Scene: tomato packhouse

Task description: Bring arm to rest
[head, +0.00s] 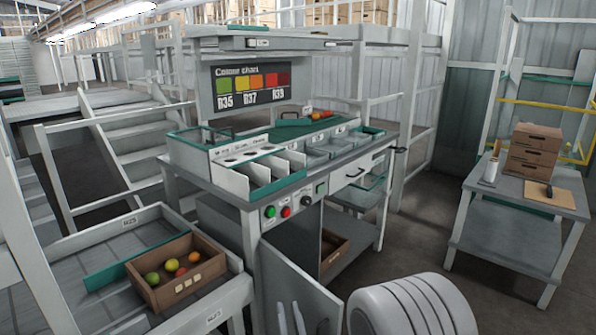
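A white ribbed, rounded part of my arm (412,306) shows at the bottom edge, right of the picture's middle. It stands in front of the floor, to the right of the bench's open cabinet door (300,285).
The grading bench (225,180) with trays and buttons stands close in front. Left of it, a roller conveyor (75,270) bears a brown crate (190,288) of several tomatoes. At right, a grey table (510,190) holds stacked boxes (533,150). Floor between bench and table is clear.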

